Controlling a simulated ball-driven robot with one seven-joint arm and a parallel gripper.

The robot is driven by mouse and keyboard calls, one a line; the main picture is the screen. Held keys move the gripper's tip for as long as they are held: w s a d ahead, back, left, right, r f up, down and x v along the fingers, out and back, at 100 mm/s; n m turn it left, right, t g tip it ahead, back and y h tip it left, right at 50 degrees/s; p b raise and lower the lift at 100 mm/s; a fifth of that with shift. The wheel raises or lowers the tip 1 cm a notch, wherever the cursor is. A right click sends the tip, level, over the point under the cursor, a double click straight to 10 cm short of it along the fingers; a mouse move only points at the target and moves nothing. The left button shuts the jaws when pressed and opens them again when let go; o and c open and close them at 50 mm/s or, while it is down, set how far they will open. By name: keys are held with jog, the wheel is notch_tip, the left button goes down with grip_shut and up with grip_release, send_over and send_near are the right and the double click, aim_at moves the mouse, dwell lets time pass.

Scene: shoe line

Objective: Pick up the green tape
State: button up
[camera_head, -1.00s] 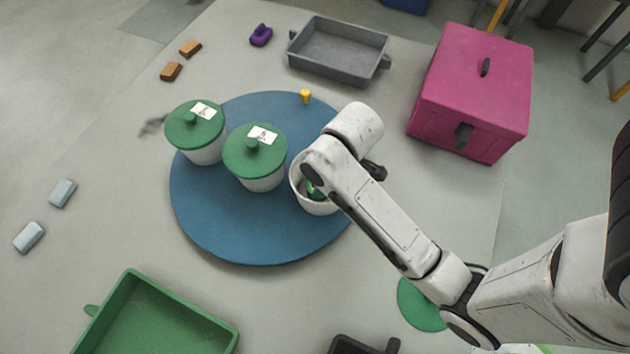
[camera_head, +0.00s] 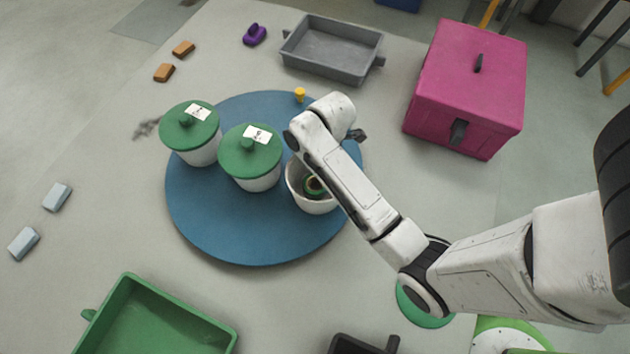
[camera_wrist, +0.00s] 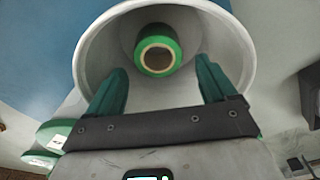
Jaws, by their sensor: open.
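The green tape (camera_wrist: 158,50) is a green roll with a tan core. It lies inside the open white pot (camera_head: 300,198), and in the head view the roll (camera_head: 314,186) shows through the pot's mouth. My gripper (camera_wrist: 158,82) is open, with its two green fingers at the pot's mouth in the wrist view. The tape appears ahead of the fingers, with nothing between them. In the head view my arm hides the gripper's fingers and part of the pot's right side.
Two white pots with green lids, one at left (camera_head: 190,133) and one in the middle (camera_head: 250,158), stand beside the open pot on the blue round mat (camera_head: 235,235). A pink box (camera_head: 465,85), a grey tray (camera_head: 335,50) and a green bin (camera_head: 150,325) stand around. A green lid (camera_head: 425,312) lies under my arm.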

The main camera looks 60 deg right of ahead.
aim_at(315, 184)
jog(key=shift+w+a+f, duration=0.1)
jog(key=shift+f, duration=0.95)
jog(key=shift+w+a+f, duration=0.1)
jog(key=shift+a+f, duration=0.05)
jog(key=shift+f, duration=0.95)
jog(key=shift+w+a+f, duration=0.1)
jog(key=shift+f, duration=0.95)
jog(key=shift+c, duration=0.4)
jog(key=c, duration=0.7)
